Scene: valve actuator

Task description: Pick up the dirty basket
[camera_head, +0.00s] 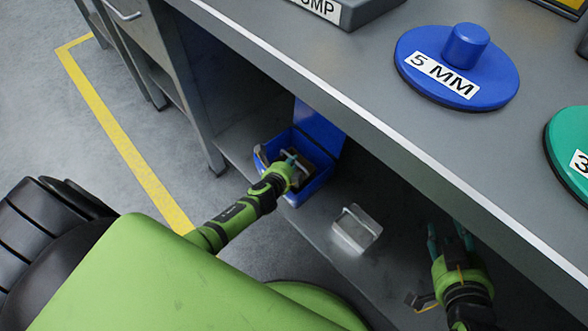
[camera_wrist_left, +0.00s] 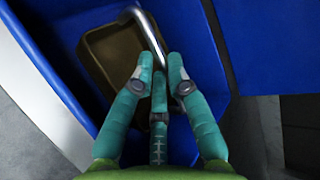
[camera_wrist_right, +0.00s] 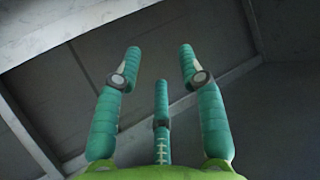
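The dirty basket, brown inside with a metal handle, sits in a blue bin (camera_head: 318,153) on the lower shelf. The dirty basket (camera_wrist_left: 108,58) shows best in the left wrist view, a little tilted against the bin walls. My left gripper (camera_head: 287,163) reaches into the bin. In the left wrist view its fingertips (camera_wrist_left: 161,68) are drawn together around the handle (camera_wrist_left: 150,38), and the lower basket is hidden behind the fingers. My right gripper (camera_head: 452,232) is under the bench top, open and empty, its fingers (camera_wrist_right: 160,70) apart.
A clean-looking grey basket (camera_head: 355,229) with a handle stands on the lower shelf (camera_head: 310,225) between my grippers. The bench top (camera_head: 340,62) overhangs the shelf. A blue 5 MM disc (camera_head: 456,68) and a green disc (camera_head: 570,150) lie on top.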

